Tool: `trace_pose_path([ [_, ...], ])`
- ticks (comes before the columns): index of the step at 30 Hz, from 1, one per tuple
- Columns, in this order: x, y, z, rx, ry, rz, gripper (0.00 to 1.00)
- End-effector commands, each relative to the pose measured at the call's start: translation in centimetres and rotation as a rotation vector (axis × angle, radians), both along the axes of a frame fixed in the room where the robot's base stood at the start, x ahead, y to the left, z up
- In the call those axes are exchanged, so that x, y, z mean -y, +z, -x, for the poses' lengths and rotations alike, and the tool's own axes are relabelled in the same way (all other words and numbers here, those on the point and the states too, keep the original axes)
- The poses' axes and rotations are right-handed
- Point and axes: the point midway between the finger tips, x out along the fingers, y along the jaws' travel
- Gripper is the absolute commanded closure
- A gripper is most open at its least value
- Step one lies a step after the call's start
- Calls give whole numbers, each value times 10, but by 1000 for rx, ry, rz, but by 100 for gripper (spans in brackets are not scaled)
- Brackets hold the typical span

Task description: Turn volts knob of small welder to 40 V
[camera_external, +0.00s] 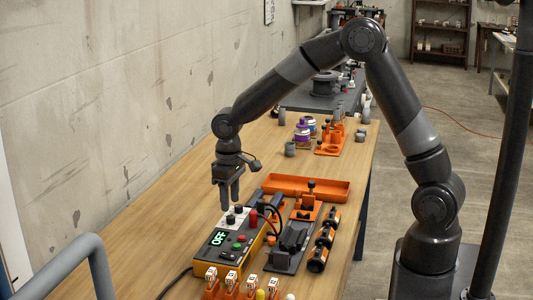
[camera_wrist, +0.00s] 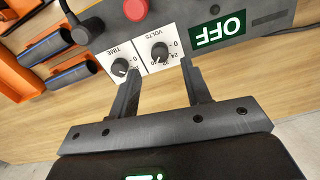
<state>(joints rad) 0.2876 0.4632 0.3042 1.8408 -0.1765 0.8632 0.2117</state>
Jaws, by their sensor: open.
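The small welder (camera_external: 207,255) is a grey and yellow box on the wooden table, and its green display reads OFF. Its volts knob (camera_wrist: 160,52) is a small black dial on a white label marked VOLTS, seen upside down in the wrist view. The time knob (camera_wrist: 120,67) sits beside it to the left. The volts knob's exact setting is too small to read. My gripper (camera_wrist: 160,66) is open and empty, pointing down over the knobs. In the wrist view its fingertips lie on either side of the volts knob. The external view shows my gripper (camera_external: 230,205) just above the panel.
An orange tray (camera_external: 305,188) is behind.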

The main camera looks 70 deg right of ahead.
Motion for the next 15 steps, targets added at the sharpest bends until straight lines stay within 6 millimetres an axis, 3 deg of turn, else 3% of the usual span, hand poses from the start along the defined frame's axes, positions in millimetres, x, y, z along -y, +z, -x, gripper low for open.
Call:
trace_pose_path([
  [6, 0, -34, 0, -2, -1, 0, 56],
  [15, 0, -47, 0, 0, -1, 1, 56],
])
